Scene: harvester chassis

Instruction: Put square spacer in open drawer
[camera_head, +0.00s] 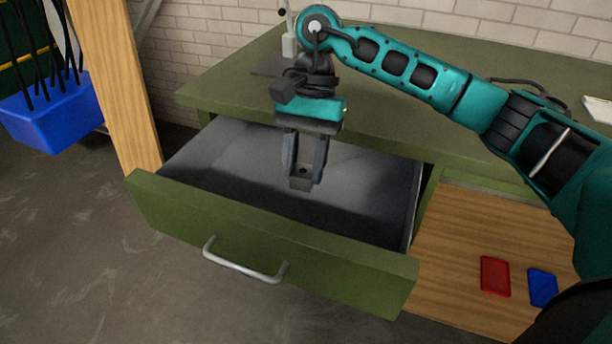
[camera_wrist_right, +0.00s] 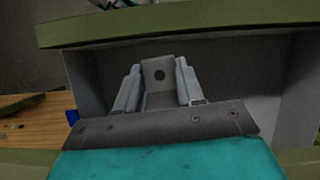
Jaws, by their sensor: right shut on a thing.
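The square spacer (camera_head: 301,180) is a small grey block with a dark round hole. My right gripper (camera_head: 303,172) is shut on it and holds it over the open green drawer (camera_head: 270,240). In the right wrist view the spacer (camera_wrist_right: 157,76) sits between the two grey fingers (camera_wrist_right: 157,92), its hole showing. The drawer is pulled out, with a grey inside and a silver handle (camera_head: 245,264) at its front. I cannot tell exactly how high the spacer is above the drawer floor. My left gripper is not in view.
The green worktop (camera_head: 390,130) lies behind the drawer. A red tray-like piece (camera_head: 495,277) and a blue one (camera_head: 543,287) lie on the wooden surface (camera_head: 450,250) to the right. A wooden post (camera_head: 117,80) and a blue bin (camera_head: 55,118) stand at the left.

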